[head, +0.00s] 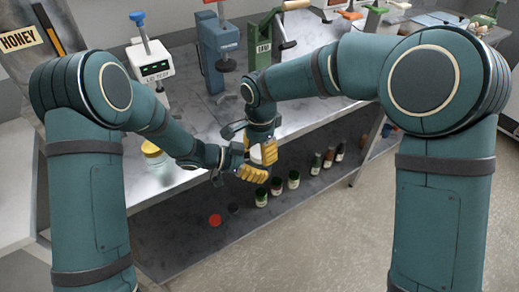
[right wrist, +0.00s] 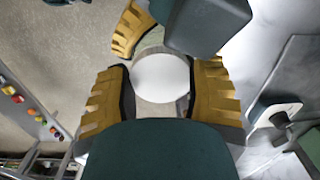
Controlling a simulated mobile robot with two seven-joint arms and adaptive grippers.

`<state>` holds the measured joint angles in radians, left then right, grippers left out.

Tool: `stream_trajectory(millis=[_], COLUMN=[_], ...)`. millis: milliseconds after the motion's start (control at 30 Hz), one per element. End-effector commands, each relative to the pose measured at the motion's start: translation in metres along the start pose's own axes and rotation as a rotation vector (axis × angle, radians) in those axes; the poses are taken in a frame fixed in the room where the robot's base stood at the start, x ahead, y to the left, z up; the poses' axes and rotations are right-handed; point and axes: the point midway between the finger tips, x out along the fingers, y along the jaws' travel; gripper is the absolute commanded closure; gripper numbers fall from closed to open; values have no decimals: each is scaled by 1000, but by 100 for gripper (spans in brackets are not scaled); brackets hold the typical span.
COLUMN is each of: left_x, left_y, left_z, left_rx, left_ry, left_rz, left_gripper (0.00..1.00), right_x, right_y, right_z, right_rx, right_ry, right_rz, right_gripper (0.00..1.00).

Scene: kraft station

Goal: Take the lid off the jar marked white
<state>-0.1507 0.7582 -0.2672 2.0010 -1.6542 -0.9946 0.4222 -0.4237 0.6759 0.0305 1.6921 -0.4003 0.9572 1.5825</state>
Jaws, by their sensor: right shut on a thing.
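A round white lid (right wrist: 160,77) shows in the right wrist view, on top of what looks like a clear jar (right wrist: 163,109). In the head view a small whitish part of it (head: 256,154) shows between the yellow fingers. My right gripper (head: 262,152) is shut on the lid or the jar's top, one finger on each side. My left gripper (head: 246,172) is close below and beside it, off the bench's front edge. One yellow finger of it (right wrist: 130,30) shows near the jar. Its grip on the jar is hidden, and so is any marking.
A jar with a yellow lid (head: 152,150) stands on the metal bench at the left. Several bottles (head: 293,180) and a red disc (head: 215,220) are on the lower shelf. A white scale (head: 152,66) and blue and green presses stand behind. The floor at right is clear.

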Motion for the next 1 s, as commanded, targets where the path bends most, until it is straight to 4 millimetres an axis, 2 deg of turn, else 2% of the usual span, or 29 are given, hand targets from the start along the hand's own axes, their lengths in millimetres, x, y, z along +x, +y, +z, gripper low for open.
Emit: stream_trajectory(millis=[33,100,433,733,833,867,1000], left_x=[-1,-1,0,0,0,0,0], left_y=[-2,-2,-1,-1,-1,-1,-1], left_z=[-1,-1,-1,-1,-1,0,0], left_rx=[0,0,0,1,0,0,1], left_ry=[2,2,1,1,1,1,1], left_rz=[-6,-6,-3,-2,-1,-1,-1], left_gripper=[100,100,100,100,100,100,100], right_x=[1,1,-2,-37,-43,-44,-46], right_y=[2,1,0,0,0,0,0], right_z=[2,2,0,0,0,0,0], right_rx=[-1,0,2,2,3,3,41], right_ry=[-3,-3,-1,0,-1,-1,1], right_rz=[7,6,2,0,1,1,3], right_gripper=[37,18,18,18,18,11,11])
